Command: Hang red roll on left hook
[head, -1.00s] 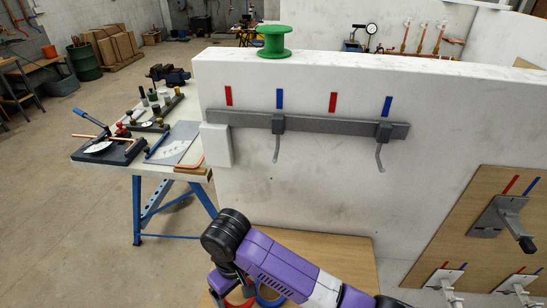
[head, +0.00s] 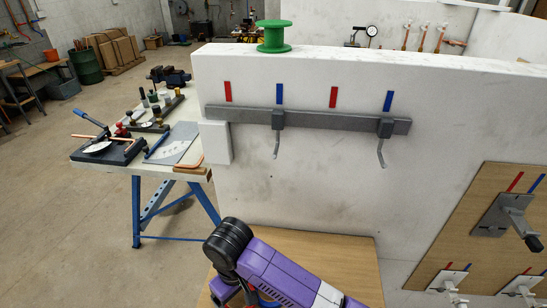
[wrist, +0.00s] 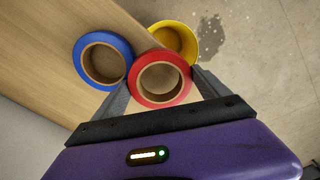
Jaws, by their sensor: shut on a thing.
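The red roll (wrist: 139,93) is between the fingers of my gripper (wrist: 160,86) in the wrist view, and the gripper is shut on it. In the head view my purple arm reaches the lower edge and the fingertips are out of sight. The left hook (head: 277,142) hangs from a grey rail (head: 335,122) on the white wall, under a blue mark (head: 280,94). It is bare. A second, bare right hook (head: 381,148) hangs under another blue mark. My gripper is below and in front of the rail.
A blue roll (wrist: 79,56) lies close left of the red one, on a wooden surface (wrist: 60,50). A yellow roll (wrist: 191,40) is behind it. A green spool (head: 273,37) stands on the wall top. A board with hooks (head: 480,245) is at right.

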